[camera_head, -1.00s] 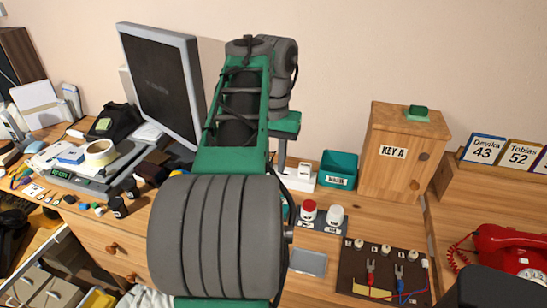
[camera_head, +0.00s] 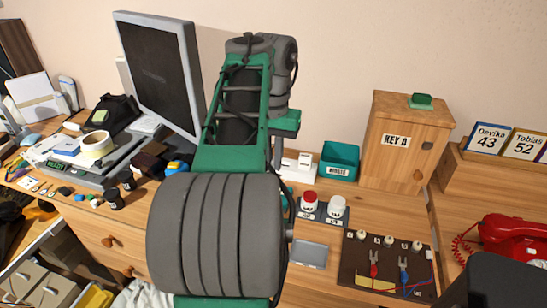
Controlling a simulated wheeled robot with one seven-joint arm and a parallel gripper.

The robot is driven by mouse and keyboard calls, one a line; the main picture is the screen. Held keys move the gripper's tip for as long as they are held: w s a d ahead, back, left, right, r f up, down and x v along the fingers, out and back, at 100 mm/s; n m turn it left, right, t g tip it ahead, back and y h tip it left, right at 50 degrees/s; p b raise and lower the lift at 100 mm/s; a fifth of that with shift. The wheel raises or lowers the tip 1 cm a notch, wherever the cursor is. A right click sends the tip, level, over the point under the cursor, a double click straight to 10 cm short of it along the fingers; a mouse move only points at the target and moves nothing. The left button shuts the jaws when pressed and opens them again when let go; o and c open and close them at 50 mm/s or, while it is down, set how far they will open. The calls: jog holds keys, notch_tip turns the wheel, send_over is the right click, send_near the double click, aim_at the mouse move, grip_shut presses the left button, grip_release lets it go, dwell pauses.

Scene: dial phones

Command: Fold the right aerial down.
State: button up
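I cannot make out an aerial, left or right, in the head view. My green and grey arm fills the middle of the picture and hides part of the desk behind it. My gripper does not show. A red dial phone (camera_head: 512,236) sits at the right edge, partly cut off, with a coiled red cord; no aerial shows on it.
A wooden KEY A box (camera_head: 396,165), a teal bin (camera_head: 340,161) and a wired board (camera_head: 387,265) stand right of my arm. A monitor (camera_head: 162,80), a tape roll (camera_head: 96,144) and several small items crowd the left. A dark shape covers the lower right corner.

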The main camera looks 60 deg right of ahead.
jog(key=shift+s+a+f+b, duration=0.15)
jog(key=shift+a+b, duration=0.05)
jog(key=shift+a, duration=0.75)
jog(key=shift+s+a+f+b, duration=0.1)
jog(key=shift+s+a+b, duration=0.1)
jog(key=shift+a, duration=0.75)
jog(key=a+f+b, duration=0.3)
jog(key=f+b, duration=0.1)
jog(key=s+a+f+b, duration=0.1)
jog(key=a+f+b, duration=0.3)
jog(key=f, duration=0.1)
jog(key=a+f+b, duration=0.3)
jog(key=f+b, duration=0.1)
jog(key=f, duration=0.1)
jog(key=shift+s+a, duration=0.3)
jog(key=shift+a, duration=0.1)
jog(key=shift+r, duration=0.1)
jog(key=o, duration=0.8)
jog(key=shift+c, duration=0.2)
